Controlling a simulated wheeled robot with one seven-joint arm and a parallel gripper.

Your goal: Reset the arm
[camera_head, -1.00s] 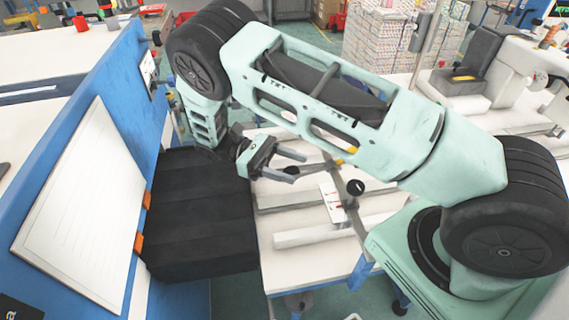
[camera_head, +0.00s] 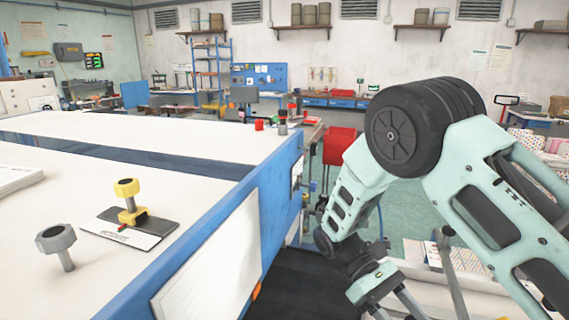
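My gripper (camera_head: 392,308) is at the lower middle right of the head view, at the end of my pale green arm. Its two fingers reach down to the bottom edge of the picture, where the tips are cut off. The fingers look spread, with no object seen between the visible parts. The gripper hangs beside the blue-sided white table and just right of a black ridged surface (camera_head: 290,285). My arm is folded, with its black elbow joint high at the right.
A white-topped table (camera_head: 60,200) with a blue side (camera_head: 270,205) fills the left. On it are a yellow knobbed fixture (camera_head: 130,205) and a grey bolt-like knob (camera_head: 57,243). A red bin (camera_head: 339,146) stands behind my arm. Green floor (camera_head: 415,215) shows beyond.

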